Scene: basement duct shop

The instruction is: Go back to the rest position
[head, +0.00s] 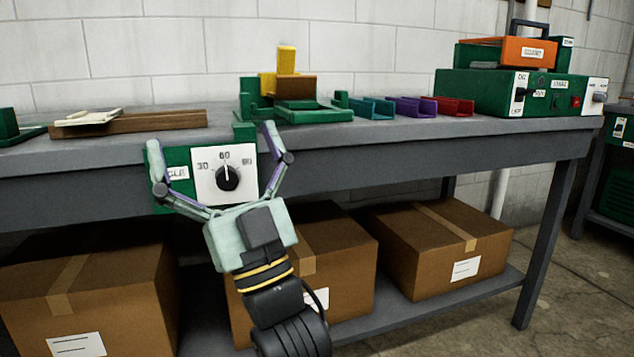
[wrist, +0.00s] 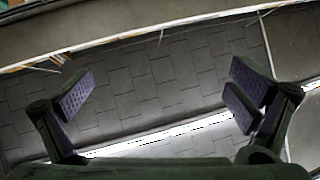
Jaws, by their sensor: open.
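My gripper (head: 212,148) is open, with its fingers spread wide and pointing up in front of the workbench's front edge. In the head view the fingers frame a green box with a white dial plate (head: 243,160) and a black knob (head: 228,178), whose mark points near 60. The fingers cover parts of the green box. I cannot tell how far the gripper is from it. In the wrist view my gripper (wrist: 162,92) has nothing between its two fingers, only a dark tiled surface far behind.
The grey workbench (head: 370,150) carries a brown board (head: 150,122), a green fixture with a yellow block (head: 287,60), teal, purple and red channel pieces (head: 410,106), and a green machine (head: 480,90) with an orange unit. Cardboard boxes (head: 440,240) stand on the lower shelf.

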